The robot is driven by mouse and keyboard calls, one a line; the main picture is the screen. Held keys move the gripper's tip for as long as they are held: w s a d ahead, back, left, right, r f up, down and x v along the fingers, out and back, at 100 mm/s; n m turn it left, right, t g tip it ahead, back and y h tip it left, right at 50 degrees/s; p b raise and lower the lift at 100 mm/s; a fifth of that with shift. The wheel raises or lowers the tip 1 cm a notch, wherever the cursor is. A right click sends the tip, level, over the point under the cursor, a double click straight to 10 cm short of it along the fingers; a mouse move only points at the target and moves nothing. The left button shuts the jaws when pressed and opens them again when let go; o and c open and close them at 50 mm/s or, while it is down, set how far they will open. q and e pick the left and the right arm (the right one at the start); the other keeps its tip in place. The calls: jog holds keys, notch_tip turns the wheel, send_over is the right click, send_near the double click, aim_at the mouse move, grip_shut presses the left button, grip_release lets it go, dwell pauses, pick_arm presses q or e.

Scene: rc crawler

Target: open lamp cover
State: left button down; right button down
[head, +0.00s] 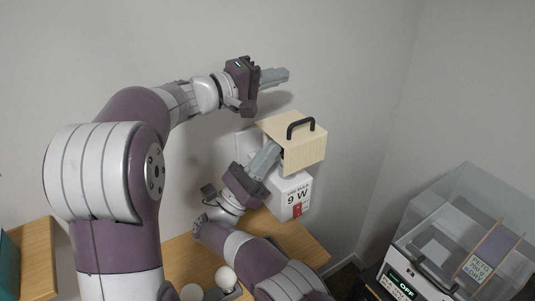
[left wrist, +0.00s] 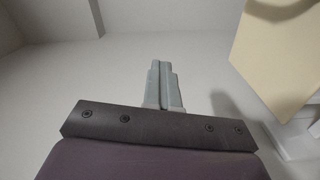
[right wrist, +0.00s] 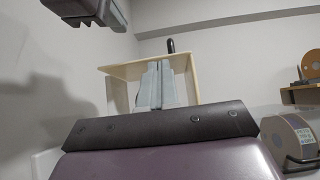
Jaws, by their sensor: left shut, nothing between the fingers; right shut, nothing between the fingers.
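The lamp cover (head: 305,153) is a pale wooden box-like lid with a black handle (head: 301,126). It sits at the wall above a white box. In the right wrist view its hollow inner side (right wrist: 186,84) faces me. My right gripper (head: 276,147) is shut and empty, with its fingertips at the cover's left, open side. They overlap the hollow in the right wrist view (right wrist: 158,64); contact cannot be told. My left gripper (head: 287,74) is shut and empty, above the cover and apart from it. A pale panel of the cover (left wrist: 282,50) shows in the left wrist view.
A white box marked 9 W (head: 289,196) stands below the cover, on a wooden shelf (head: 312,244). A white bulb (head: 226,278) is at the front of the shelf. A clear-lidded case (head: 437,217) stands at the right. The wall is close behind both arms.

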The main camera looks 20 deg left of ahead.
jog(key=shift+r+n+t+y, duration=0.35)
jog(key=shift+n+y, duration=0.1)
jog(key=shift+n, duration=0.15)
jog(key=shift+r+n+t+y, duration=0.2)
jog(key=shift+n+t+y, duration=0.2)
jog(key=shift+n, duration=0.2)
jog(key=shift+r+n+t+y, duration=0.1)
jog(key=shift+n+t+y, duration=0.15)
jog(key=shift+n+y, duration=0.25)
pick_arm(q)
jog(key=c, duration=1.2)
grip_release()
